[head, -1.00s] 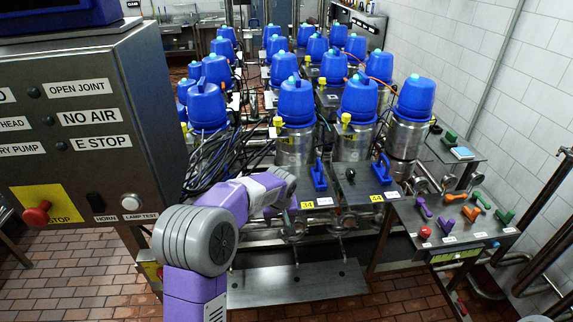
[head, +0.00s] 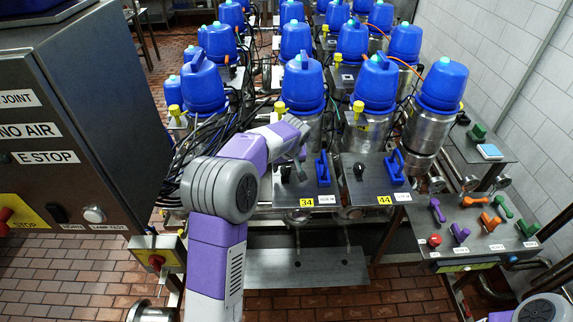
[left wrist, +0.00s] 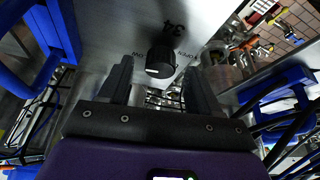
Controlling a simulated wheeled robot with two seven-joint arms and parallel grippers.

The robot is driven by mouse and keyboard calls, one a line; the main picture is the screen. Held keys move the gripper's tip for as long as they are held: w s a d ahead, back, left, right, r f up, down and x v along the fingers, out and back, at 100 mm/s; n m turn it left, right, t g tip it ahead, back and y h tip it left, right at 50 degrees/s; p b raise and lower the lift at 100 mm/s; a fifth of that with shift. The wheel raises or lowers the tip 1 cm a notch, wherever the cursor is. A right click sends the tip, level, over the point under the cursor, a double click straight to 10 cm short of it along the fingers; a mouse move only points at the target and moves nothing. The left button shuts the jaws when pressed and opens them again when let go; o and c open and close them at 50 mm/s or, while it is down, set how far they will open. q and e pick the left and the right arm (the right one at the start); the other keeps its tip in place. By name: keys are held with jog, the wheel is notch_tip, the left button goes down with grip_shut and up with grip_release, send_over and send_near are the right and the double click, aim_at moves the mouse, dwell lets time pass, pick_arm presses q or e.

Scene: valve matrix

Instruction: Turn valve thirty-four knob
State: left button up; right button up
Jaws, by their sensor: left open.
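The valve 34 knob (left wrist: 159,62) is black and round with a white mark. It sits on a steel plate (left wrist: 105,22) printed with 34, upside down in the left wrist view. In the head view the knob (head: 286,173) stands on the plate with the yellow 34 label (head: 306,202). My left gripper (left wrist: 157,70) is open, its two dark fingers pointing toward the knob with the knob between them in the picture. Contact cannot be told. In the head view the left gripper (head: 297,148) is just above and behind the knob, partly hidden by its wrist.
A blue lever handle (head: 322,169) stands right of the knob. The valve 44 plate (head: 378,186) is beside it. Blue-topped valves (head: 303,83) crowd behind. A control cabinet (head: 70,110) stands at left, and a panel with coloured handles (head: 470,228) at right.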

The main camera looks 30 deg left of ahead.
pick_arm(q)
jog(key=shift+w+a+f, duration=0.1)
jog(key=shift+f, duration=0.35)
jog(key=shift+c, duration=0.2)
jog(key=c, duration=1)
